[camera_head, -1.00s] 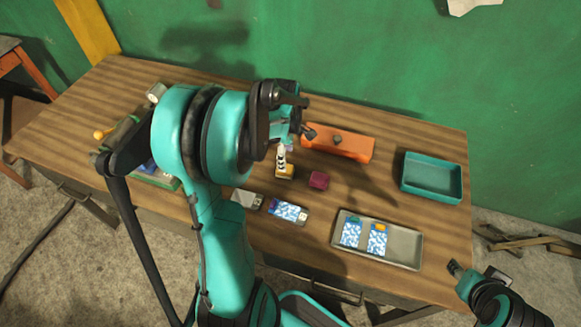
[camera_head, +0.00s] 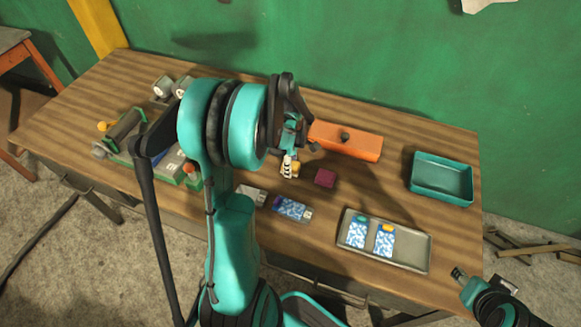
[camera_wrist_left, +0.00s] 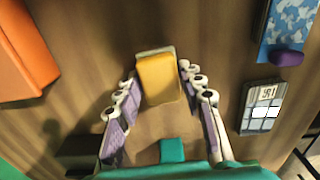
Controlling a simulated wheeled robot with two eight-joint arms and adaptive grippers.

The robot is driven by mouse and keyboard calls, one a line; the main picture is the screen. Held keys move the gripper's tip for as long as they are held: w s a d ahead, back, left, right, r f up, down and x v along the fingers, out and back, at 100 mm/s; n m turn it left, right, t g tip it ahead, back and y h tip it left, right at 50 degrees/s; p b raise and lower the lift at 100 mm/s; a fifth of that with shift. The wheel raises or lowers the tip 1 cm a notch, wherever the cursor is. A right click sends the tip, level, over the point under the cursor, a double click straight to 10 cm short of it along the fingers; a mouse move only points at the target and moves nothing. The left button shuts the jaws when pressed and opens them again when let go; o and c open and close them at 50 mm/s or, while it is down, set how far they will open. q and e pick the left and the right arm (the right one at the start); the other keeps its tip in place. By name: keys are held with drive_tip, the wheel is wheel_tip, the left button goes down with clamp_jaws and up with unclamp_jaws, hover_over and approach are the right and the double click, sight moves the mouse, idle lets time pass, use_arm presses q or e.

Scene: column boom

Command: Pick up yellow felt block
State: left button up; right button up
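The yellow felt block (camera_head: 296,168) stands near the middle of the table, mostly behind my left gripper (camera_head: 290,165). In the left wrist view the yellow block (camera_wrist_left: 160,78) has a pale layer at its far edge. My left gripper (camera_wrist_left: 160,110) is open, with its two purple-padded fingers on either side of the block and a gap beside each. The block's near end lies between the fingertips.
A patterned card piece (camera_head: 291,208) and a grey one (camera_head: 251,194) lie in front. A grey tray (camera_head: 414,254) holds two patterned cards. A teal bin (camera_head: 441,180) stands at right.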

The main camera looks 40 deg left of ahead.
use_arm(q)
drive_tip(key=shift+r, duration=0.1)
wheel_tip(320, 180, up, 4)
drive_tip(key=shift+r+p, duration=0.15)
drive_tip(key=shift+p, duration=0.9)
drive_tip(key=w+d+r+p, duration=0.2)
drive_tip(key=d+r, duration=0.4)
drive_tip(key=d, duration=0.5)
drive_tip(key=shift+w+r+p, duration=0.25)
drive_tip(key=shift+w+p, duration=0.15)
drive_tip(key=shift+w, duration=0.25)
drive_tip(key=shift+d, duration=0.1)
